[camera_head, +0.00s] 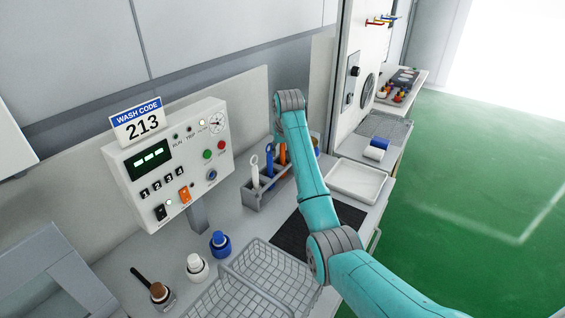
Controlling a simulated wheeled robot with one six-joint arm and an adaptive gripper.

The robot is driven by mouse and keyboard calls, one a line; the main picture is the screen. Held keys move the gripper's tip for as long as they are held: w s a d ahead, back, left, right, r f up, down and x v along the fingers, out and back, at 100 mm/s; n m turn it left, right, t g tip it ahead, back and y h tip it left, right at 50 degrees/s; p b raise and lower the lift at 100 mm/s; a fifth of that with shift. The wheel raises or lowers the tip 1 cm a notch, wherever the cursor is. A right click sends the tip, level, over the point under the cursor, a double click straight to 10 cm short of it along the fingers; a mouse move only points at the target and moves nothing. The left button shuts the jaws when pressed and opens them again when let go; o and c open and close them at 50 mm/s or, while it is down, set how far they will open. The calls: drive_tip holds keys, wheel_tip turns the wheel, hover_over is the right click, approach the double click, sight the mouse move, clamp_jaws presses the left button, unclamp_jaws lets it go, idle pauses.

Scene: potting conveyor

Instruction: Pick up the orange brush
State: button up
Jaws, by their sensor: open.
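The orange brush (282,155) stands upright in a grey holder (263,199) on the counter, beside the panel box. Only part of its orange handle shows; my teal arm passes close in front on its right, and its lower end is hidden in the holder. A blue-handled tool (269,161) and a white-handled tool (255,172) stand in the same holder, to its left. My gripper cannot be made out; the arm's far joint rises above the holder and hides what is behind it.
A control panel (172,165) with a wash code sign (139,119) stands left of the holder. A wire basket (262,262), dark mat (290,232) and white tray (356,181) lie on the counter.

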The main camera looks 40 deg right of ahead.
clamp_jaws()
drive_tip(key=shift+r, duration=0.1)
wheel_tip(320, 180, up, 10)
drive_tip(key=shift+f, duration=0.1)
idle(0.5)
